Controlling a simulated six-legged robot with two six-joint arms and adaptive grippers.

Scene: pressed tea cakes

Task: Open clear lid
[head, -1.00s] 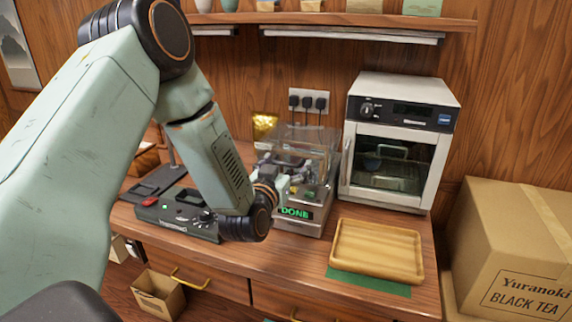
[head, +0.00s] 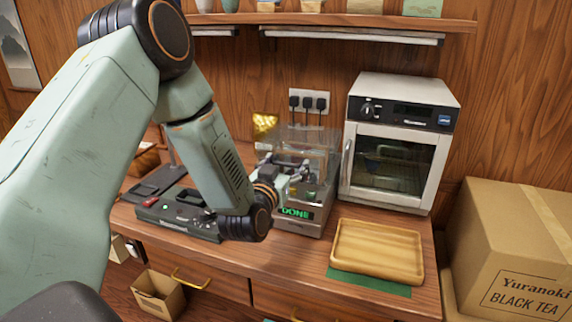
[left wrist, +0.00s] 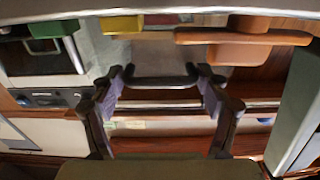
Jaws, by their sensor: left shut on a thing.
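The clear lid (head: 312,136) is a see-through box-shaped cover on the machine (head: 303,227) with a green DONE display, in the middle of the counter in the head view. My left gripper (head: 296,174) is at the lid's front, partly seen against and through the clear plastic. In the left wrist view, my left gripper's two fingers (left wrist: 162,100) stand on either side of a dark handle bar (left wrist: 160,82), and the gripper is shut on it. How far the lid is raised is hard to tell. My right gripper is out of view.
A white oven (head: 395,145) stands close right of the machine. A wooden tray (head: 376,278) lies on a green mat at the front right. A shelf (head: 340,20) runs above.

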